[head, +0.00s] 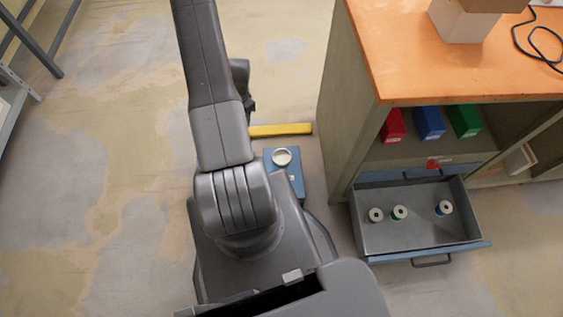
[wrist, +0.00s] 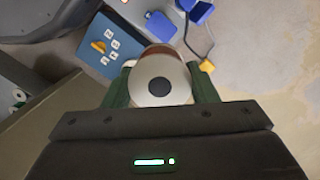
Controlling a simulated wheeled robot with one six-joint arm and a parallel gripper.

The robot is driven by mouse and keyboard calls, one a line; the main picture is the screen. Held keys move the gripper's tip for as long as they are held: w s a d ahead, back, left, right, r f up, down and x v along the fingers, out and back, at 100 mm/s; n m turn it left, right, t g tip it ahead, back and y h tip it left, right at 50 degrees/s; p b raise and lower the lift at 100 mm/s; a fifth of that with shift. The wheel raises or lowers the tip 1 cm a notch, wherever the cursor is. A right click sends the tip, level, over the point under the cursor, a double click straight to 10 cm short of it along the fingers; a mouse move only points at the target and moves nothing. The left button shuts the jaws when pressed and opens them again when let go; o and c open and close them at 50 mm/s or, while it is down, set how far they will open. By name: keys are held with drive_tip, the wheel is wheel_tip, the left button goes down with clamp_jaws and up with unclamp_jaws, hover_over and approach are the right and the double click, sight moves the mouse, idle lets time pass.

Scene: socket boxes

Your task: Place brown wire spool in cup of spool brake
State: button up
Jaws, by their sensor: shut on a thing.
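My gripper (wrist: 153,88) is shut on the brown wire spool (wrist: 162,82) in the wrist view. The spool's white flange with a dark centre hole faces the camera, and a strip of brown wire shows at its upper edge. The fingers are green, one on each side of it. In the head view a blue box with a pale round cup (head: 283,157) on top, which looks like the spool brake, stands on the floor beside the cabinet. My arm hides the gripper and held spool there. I cannot tell whether the cup shows in the wrist view.
An open drawer (head: 460,234) holds several spools, right of the blue box. An orange-topped cabinet (head: 335,110) rises beside it, with red, blue and green bins (head: 428,123). A yellow bar (head: 280,130) lies behind the box. The wrist view shows a blue panel (wrist: 88,52) with white tiles.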

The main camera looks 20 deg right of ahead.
drive_tip(key=s+d+f+m+t+h+b, duration=0.1)
drive_tip(key=s+d+f+m+b, duration=0.1)
drive_tip(key=d+f+m+b, duration=0.7)
drive_tip(key=s+d+f+m+t+b, duration=0.2)
drive_tip(key=d+f+m+b, duration=0.45)
drive_tip(key=f+m, duration=0.6)
drive_tip(key=shift+m, duration=0.45)
drive_tip(key=f+b, duration=0.1)
drive_tip(key=f, duration=0.2)
drive_tip(key=f+b, duration=0.1)
drive_tip(key=f, duration=0.2)
drive_tip(key=f+b, duration=0.2)
drive_tip(key=shift+w+a+f, duration=0.25)
drive_tip(key=shift+a+f, duration=0.05)
drive_tip(key=shift+f, duration=0.1)
drive_tip(key=shift+f, duration=0.1)
drive_tip(key=shift+f, duration=0.25)
drive_tip(key=o, duration=1)
drive_tip(key=shift+o, duration=0.5)
wheel_tip(320, 180, up, 13)
drive_tip(key=s+p, duration=0.1)
drive_tip(key=p, duration=0.3)
drive_tip(key=shift+s+f, duration=0.2)
drive_tip(key=shift+s, duration=0.2)
drive_tip(key=shift+d, duration=0.1)
